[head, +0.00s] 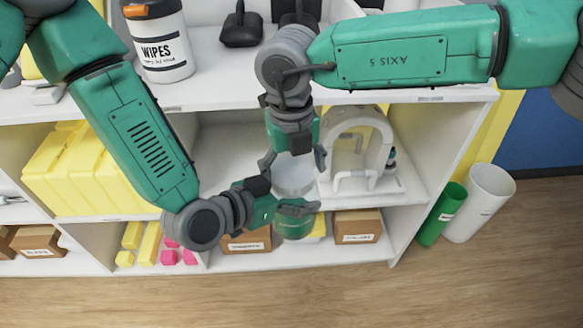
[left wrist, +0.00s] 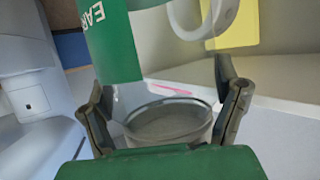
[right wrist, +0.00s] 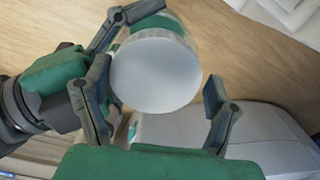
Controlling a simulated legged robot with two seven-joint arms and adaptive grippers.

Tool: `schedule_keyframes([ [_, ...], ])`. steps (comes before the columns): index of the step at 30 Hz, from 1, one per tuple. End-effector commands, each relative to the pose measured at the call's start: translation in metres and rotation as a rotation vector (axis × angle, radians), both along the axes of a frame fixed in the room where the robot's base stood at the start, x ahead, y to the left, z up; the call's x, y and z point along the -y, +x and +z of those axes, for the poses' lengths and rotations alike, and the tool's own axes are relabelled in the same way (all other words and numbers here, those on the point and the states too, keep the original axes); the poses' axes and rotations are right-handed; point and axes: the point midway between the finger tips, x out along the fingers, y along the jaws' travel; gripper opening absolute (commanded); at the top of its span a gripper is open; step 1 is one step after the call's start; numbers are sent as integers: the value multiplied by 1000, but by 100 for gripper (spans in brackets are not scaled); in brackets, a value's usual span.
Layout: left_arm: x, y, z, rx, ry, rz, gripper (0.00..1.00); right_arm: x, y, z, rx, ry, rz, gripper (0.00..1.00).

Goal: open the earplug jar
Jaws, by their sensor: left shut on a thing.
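The earplug jar (head: 293,178) is held in the air in front of the shelf. It has a pale round end, clear walls and a green label, which shows large in the left wrist view (left wrist: 112,45). My left gripper (head: 300,206) is shut on the jar from the left side; its fingers flank the clear part in the left wrist view. My right gripper (head: 292,158) comes from above with its fingers spread. In the right wrist view the pale white lid (right wrist: 155,75) lies between its fingers, with a gap to the right finger.
A white shelf (head: 440,97) stands behind the arms. It carries a wipes tub (head: 160,45), yellow boxes (head: 85,170), a white arch-shaped magnet model (head: 355,140) and cardboard boxes (head: 358,226). Green (head: 442,213) and white (head: 480,203) cylinders stand at right. The wooden floor in front is clear.

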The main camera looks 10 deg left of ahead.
Motion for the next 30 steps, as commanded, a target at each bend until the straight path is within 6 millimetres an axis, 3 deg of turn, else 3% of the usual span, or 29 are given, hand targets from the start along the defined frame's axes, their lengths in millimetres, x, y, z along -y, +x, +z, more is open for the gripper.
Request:
schedule_keyframes([
  [12, 1, 0, 0, 0, 0, -3, 3, -5, -3, 6, -3, 13, 4, 88],
  [22, 1, 0, 0, 0, 0, -1, 3, -6, -3, 44, -1, 13, 4, 88],
  [24, 1, 0, 0, 1, -1, -2, 3, -6, -3, 48, -4, 11, 3, 79],
  [30, 1, 0, 0, 1, -1, -1, 3, -5, -3, 56, 0, 7, -49, 79],
])
